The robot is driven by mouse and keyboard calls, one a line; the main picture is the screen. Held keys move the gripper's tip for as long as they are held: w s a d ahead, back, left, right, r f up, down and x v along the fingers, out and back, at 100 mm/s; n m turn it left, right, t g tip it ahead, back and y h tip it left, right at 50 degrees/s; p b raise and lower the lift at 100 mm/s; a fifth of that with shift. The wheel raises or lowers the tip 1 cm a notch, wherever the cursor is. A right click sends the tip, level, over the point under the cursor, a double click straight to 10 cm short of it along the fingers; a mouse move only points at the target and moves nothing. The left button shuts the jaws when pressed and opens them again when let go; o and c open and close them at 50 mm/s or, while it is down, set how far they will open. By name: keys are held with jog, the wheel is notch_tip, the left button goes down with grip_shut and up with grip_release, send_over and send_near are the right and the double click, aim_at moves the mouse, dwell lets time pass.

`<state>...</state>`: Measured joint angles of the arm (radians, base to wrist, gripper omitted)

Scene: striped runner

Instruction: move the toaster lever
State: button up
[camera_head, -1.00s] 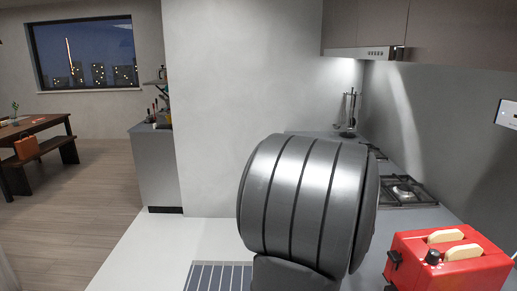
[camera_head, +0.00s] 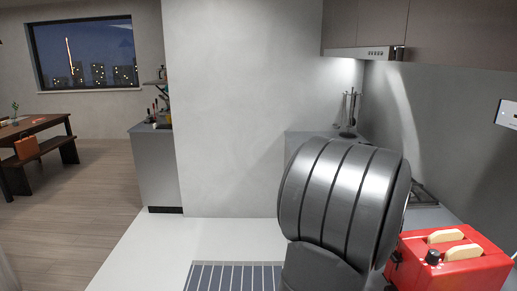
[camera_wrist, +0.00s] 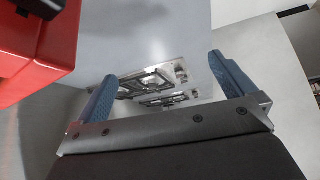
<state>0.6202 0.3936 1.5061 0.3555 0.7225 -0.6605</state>
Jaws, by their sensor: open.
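A red toaster (camera_head: 470,275) stands on the counter at the lower right of the head view, with two bread slices in its slots. A dark knob (camera_head: 433,257) is on its near face. The small black part on its left end is partly hidden by my arm. In the wrist view the toaster (camera_wrist: 50,55) fills the upper left corner. A black piece (camera_wrist: 42,7) shows on it there; I cannot tell if it is the lever. My gripper (camera_wrist: 167,86) is open and empty, its blue fingers apart, to the right of the toaster. The head view does not show the fingers.
A gas hob (camera_wrist: 155,88) lies beyond the fingers in the wrist view. The range hood (camera_head: 365,53) hangs above the counter. A striped runner (camera_head: 235,277) lies on the white floor. Utensils (camera_head: 348,110) stand at the back of the counter.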

jog(key=shift+s+d+r, duration=0.1)
jog(key=shift+s+d, duration=0.25)
jog(key=shift+d, duration=0.1)
jog(key=shift+c, duration=0.4)
jog(key=shift+g, duration=0.3)
jog(key=c, duration=1.4)
jog(key=shift+s+n, duration=0.1)
jog(key=shift+n, duration=0.4)
jog(key=c, duration=0.4)
jog(key=shift+s+n+g, duration=0.2)
jog(key=shift+n+g, duration=0.1)
jog(key=shift+n, duration=0.4)
grip_shut()
jog(key=s+d+r+n+g+h, duration=0.1)
jog(key=s+r+n+g, duration=0.3)
jog(key=n, duration=1.2)
jog(key=shift+s+d+g+h, duration=0.3)
jog(key=shift+s+d+g, duration=0.55)
jog(key=shift+s, duration=0.7)
